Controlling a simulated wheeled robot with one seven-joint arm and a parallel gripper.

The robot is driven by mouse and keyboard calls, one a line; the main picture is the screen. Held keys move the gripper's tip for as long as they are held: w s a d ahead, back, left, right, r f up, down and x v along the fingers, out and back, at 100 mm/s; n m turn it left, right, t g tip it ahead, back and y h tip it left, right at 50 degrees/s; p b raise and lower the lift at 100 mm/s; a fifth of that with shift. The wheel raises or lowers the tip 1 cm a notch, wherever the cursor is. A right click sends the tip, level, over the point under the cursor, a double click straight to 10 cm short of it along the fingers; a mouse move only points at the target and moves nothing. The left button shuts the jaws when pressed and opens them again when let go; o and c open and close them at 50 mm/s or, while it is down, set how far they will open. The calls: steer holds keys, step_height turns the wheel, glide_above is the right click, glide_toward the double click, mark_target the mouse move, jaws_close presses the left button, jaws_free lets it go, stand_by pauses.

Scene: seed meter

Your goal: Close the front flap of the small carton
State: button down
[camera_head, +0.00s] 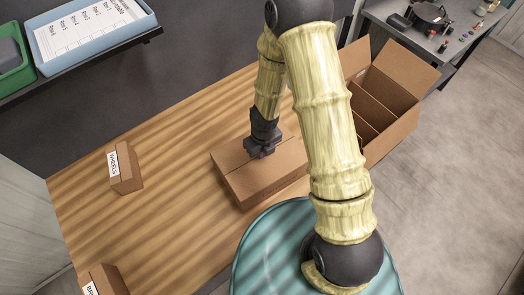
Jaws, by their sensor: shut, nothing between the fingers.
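The small carton (262,183) sits on the wooden table in the middle of the view. Its top looks flat, with a seam line across it. My gripper (262,154) is shut and empty, at the top of the carton near its far side. Whether the fingers touch the cardboard cannot be told. My arm hides part of the carton's right side, and the exact state of the front flap is too small to tell.
A large open carton with dividers (397,88) stands to the right. A small labelled box (125,168) lies on the table (180,215) at left, another (104,281) at bottom left. A blue tray (92,35) is on a shelf. The table's left middle is clear.

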steer(key=shift+f+b, duration=0.3)
steer(key=shift+f, duration=0.25)
steer(key=shift+s+d+f, duration=0.1)
steer(key=shift+s+f, duration=0.1)
steer(key=shift+s, duration=0.05)
steer(key=shift+w+r+p, duration=0.3)
steer(key=shift+r+p, duration=0.4)
steer(key=shift+r, duration=0.05)
steer(key=shift+r, duration=0.1)
steer(key=shift+r, duration=0.15)
step_height(320, 180, up, 14)
steer(key=p, duration=0.9)
steer(key=shift+f, duration=0.2)
